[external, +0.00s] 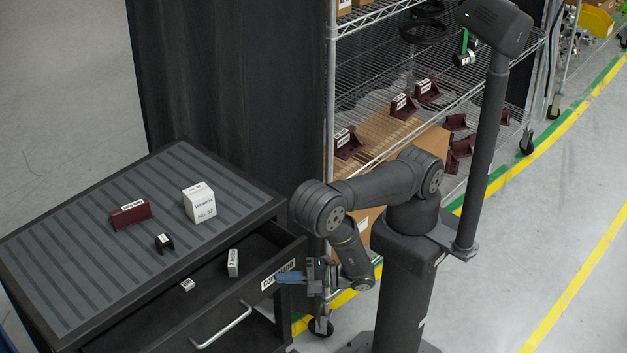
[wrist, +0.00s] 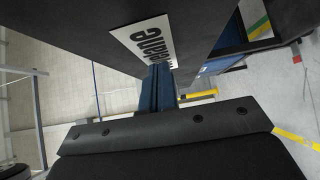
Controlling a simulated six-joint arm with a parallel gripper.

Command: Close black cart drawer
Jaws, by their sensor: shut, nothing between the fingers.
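The black cart (external: 70,320) stands at the lower left in the external view. Its top drawer (external: 256,300) is pulled out toward my arm, with a silver handle (external: 222,327) and a white label (external: 278,274) on its front. Inside the drawer are a small white box (external: 233,263) and a smaller labelled piece (external: 187,284). My gripper (external: 285,278) is shut and empty, its blue fingers at the drawer front beside the label. In the wrist view the fingers (wrist: 158,88) meet the dark front just below the label (wrist: 145,42); whether they touch cannot be told.
On the cart's ribbed top are a dark red block (external: 130,213), a white box (external: 199,203) and a small black part (external: 164,243). A wire shelf (external: 400,120) with dark red brackets stands behind my arm. Open floor (external: 540,220) lies to the right.

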